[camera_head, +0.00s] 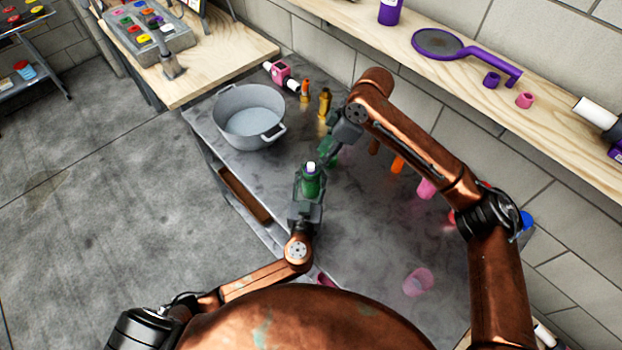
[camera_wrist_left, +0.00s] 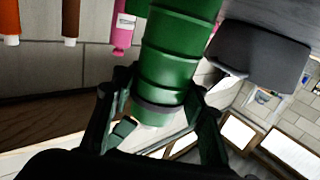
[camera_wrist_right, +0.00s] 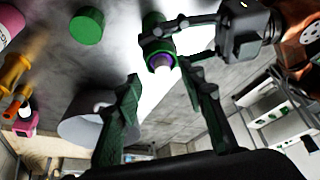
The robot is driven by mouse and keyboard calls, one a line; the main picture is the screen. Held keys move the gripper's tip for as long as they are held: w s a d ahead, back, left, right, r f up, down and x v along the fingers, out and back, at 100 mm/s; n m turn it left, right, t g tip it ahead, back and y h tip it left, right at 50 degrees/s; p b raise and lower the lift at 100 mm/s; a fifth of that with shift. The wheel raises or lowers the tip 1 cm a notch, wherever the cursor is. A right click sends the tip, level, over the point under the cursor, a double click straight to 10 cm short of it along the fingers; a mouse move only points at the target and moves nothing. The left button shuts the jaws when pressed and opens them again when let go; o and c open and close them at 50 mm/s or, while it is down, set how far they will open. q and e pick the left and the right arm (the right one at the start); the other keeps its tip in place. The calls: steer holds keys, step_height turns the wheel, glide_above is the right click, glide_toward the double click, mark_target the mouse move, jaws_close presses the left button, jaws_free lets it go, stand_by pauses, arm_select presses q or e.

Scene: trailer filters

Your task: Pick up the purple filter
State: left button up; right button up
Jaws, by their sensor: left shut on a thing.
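A green ribbed canister (camera_head: 312,186) stands upright in my left gripper (camera_head: 309,192), which is shut around it; it also fills the middle of the left wrist view (camera_wrist_left: 178,55). A white-centred filter with a purple ring (camera_wrist_right: 162,62) shows in the canister's open top, and its white end (camera_head: 311,167) shows in the head view. My right gripper (camera_head: 332,153) is just above and beside the canister top. In the right wrist view its fingers (camera_wrist_right: 165,95) are apart with nothing between them; the filter lies beyond the tips. The filter's lower part is hidden inside the canister.
A grey pot (camera_head: 250,118) stands on the grey bench at left. A green round cap (camera_wrist_right: 87,26) lies on the bench. Orange and pink things stand along the wall behind my right arm. A pink cup (camera_head: 418,281) is near the front. A wooden shelf (camera_head: 470,25) runs above.

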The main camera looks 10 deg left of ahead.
mark_target(312, 164)
steer(key=x, duration=0.5)
steer(key=shift+a+r, duration=0.1)
steer(key=shift+a, duration=0.25)
jaws_close()
